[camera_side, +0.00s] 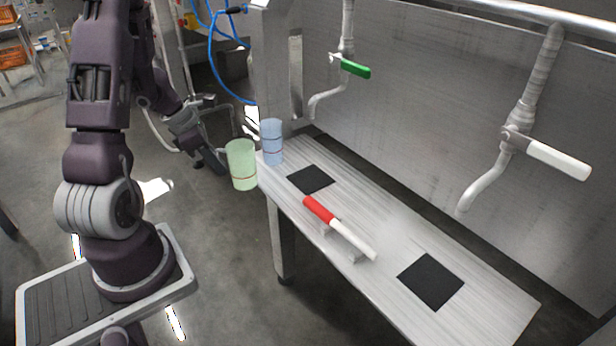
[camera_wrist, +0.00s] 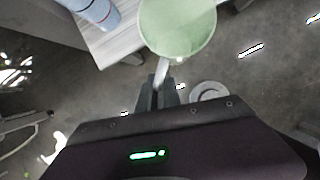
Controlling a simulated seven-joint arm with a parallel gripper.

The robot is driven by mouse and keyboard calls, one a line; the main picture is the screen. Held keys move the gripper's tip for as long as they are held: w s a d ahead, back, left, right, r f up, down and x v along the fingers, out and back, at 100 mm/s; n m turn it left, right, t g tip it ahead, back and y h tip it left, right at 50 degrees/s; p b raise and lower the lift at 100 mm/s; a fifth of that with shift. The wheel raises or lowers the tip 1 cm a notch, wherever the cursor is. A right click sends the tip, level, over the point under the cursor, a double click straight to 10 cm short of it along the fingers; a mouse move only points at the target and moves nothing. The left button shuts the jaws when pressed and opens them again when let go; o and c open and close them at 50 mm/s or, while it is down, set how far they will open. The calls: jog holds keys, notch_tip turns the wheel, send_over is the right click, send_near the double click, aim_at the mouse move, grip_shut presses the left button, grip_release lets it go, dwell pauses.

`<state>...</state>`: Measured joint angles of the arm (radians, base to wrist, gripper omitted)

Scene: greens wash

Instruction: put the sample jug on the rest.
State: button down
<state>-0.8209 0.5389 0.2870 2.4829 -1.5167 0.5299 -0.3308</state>
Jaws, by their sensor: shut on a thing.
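A pale green jug (camera_side: 241,165) with a thin reddish line near its base is held upright in the air, just off the left end of the steel bench. It fills the top middle of the wrist view (camera_wrist: 178,25). My gripper (camera_side: 221,166) is shut on the jug's handle (camera_wrist: 161,71), at its left side in the side view; the fingers show in the wrist view (camera_wrist: 164,88). A pale blue jug (camera_side: 271,143) stands on the bench's far left end, also at the wrist view's top left (camera_wrist: 98,10). No label shows which jug is the sample one or which surface is the rest.
The steel bench (camera_side: 385,235) bears two flat black squares, one near the jugs (camera_side: 311,179) and one at the right (camera_side: 430,281), both bare. A red-and-white wand (camera_side: 340,229) lies between them on small supports. Green-handled (camera_side: 355,68) and white-handled (camera_side: 558,158) taps overhang the bench.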

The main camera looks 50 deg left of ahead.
jog(key=w+d, duration=0.1)
jog(key=w, duration=0.4)
jog(key=w+d, duration=0.2)
jog(key=w, duration=0.4)
jog(key=w+d, duration=0.1)
jog(key=w, duration=0.4)
jog(key=shift+w+d, duration=0.3)
jog(key=shift+w, duration=0.1)
notch_tip(320, 180, down, 3)
jog(key=shift+w, duration=0.1)
jog(key=shift+f, duration=0.3)
jog(key=shift+f, duration=0.15)
jog(key=c, duration=1.5)
grip_release()
jog(key=shift+c, duration=0.2)
